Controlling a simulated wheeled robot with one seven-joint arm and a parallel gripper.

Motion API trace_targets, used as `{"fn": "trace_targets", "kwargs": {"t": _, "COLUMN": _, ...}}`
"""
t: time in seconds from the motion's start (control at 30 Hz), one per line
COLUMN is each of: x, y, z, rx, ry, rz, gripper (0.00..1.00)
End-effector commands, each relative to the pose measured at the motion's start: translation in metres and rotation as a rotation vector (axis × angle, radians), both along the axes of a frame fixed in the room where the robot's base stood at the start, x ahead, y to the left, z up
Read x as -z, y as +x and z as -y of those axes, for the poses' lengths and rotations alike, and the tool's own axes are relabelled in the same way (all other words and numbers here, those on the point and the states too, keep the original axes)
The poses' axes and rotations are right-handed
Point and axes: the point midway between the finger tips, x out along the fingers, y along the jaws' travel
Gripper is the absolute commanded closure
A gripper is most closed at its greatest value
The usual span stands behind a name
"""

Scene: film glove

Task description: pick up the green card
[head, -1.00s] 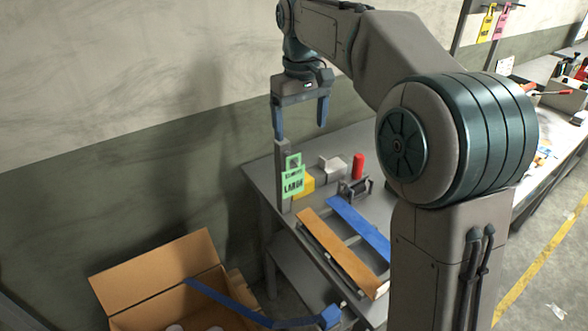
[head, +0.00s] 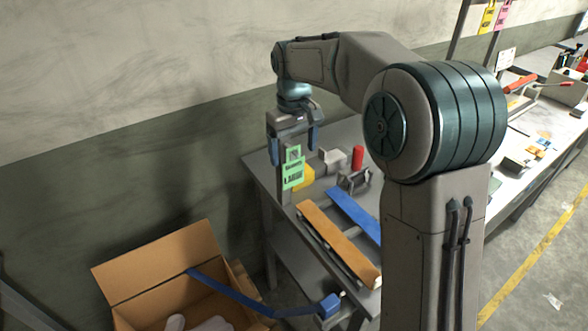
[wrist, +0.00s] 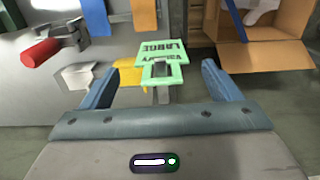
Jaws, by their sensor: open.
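The green card (head: 293,172) with dark lettering hangs on a grey post at the left corner of the grey table. My gripper (head: 292,145) is open, and its blue fingers are down around the height of the card's top. In the wrist view the card (wrist: 161,62) lies between and beyond the fingertips of my gripper (wrist: 158,78). The card has a tab with a slot at its upper end. I see no contact between the fingers and the card.
On the table (head: 262,174) are a yellow object (head: 304,179), a white block (head: 331,156), a red cylinder (head: 358,157), and orange (head: 335,240) and blue strips (head: 356,214). An open cardboard box (head: 158,265) stands on the floor at left.

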Motion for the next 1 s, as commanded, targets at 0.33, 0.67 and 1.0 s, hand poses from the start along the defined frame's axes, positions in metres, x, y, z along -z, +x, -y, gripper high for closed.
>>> {"fn": "trace_targets", "kwargs": {"t": 0.33, "x": 0.032, "y": -0.002, "z": 0.000, "rx": 0.000, "ry": -0.001, "rz": 0.000, "gripper": 0.16}}
{"fn": "trace_targets", "kwargs": {"t": 0.67, "x": 0.032, "y": -0.002, "z": 0.000, "rx": -0.001, "ry": -0.001, "rz": 0.001, "gripper": 0.64}}
{"fn": "trace_targets", "kwargs": {"t": 1.0, "x": 0.031, "y": -0.002, "z": 0.000, "rx": 0.000, "ry": -0.001, "rz": 0.002, "gripper": 0.64}}
